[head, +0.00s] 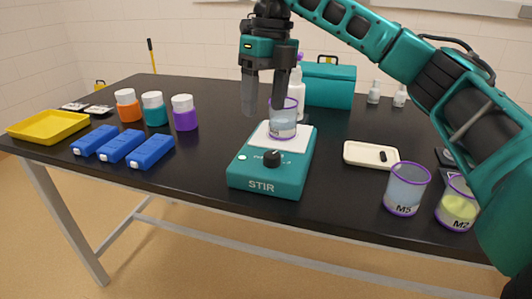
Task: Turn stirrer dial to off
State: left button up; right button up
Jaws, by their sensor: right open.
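The teal stirrer (265,183) stands at the front middle of the black table, marked STIR. Its black dial (272,158) is on the sloping front face, with small white marks beside it that are too small to read. A beaker with a purple rim (283,125) and cloudy contents stands on the stirrer's white plate. My right gripper (263,98) points down, open and empty, above and behind the dial. My left gripper is out of view.
Blue blocks (122,145), capped bottles (184,113) and a yellow tray (48,126) are on the left. A cream tray (362,155), beaker M5 (406,188) and beaker M2 (458,205) are on the right. A teal box (331,86) stands behind. Table around the stirrer's left is clear.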

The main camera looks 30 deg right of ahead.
aim_at(272, 154)
jog(key=shift+m+h, duration=0.3)
jog(key=shift+h, duration=0.2)
jog(key=f+b, duration=0.1)
jog(key=f, duration=0.2)
jog(key=d+f, duration=0.1)
jog(key=f, duration=0.3)
jog(key=f+b, duration=0.1)
jog(key=f, duration=0.3)
jog(key=shift+s+d+f+b, duration=0.2)
jog(key=shift+d+b, duration=0.05)
jog(key=shift+b, duration=0.1)
jog(key=c, duration=1.1)
